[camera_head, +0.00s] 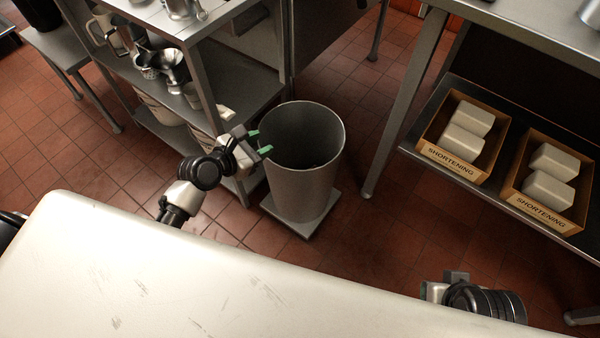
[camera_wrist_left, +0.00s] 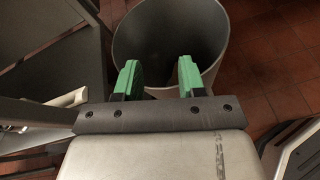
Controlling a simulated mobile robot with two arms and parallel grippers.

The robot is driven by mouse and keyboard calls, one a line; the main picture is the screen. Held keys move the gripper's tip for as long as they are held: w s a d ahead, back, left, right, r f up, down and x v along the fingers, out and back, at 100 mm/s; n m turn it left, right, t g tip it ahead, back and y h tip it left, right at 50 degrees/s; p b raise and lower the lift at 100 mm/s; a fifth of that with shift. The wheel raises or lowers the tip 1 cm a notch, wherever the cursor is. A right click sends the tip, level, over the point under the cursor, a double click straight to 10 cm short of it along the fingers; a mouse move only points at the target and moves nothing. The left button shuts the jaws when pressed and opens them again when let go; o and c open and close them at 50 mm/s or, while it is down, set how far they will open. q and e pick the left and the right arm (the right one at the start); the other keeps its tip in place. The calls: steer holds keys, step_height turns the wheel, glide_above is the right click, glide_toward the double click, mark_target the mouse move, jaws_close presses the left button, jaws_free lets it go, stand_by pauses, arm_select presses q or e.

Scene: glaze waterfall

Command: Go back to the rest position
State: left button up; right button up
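My left gripper (camera_head: 259,142) is at the left rim of a grey metal bin (camera_head: 305,180) in the head view. Its green fingertips stand apart with nothing between them. In the left wrist view the open fingers (camera_wrist_left: 157,78) point toward the mouth of the bin (camera_wrist_left: 215,25). My right gripper (camera_head: 434,291) is at the lower right of the head view, beyond the edge of the pale surface. Its fingers are mostly hidden, so its opening does not show.
A metal shelf unit (camera_head: 240,88) with pitchers and pots stands left of the bin. At right, a rack's lower shelf (camera_head: 412,140) holds two cardboard shortening boxes (camera_head: 447,160) with white blocks. A large pale surface (camera_head: 150,280) fills the foreground. Tiled floor (camera_head: 380,250) is open between.

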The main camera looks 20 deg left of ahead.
stand_by(0.4)
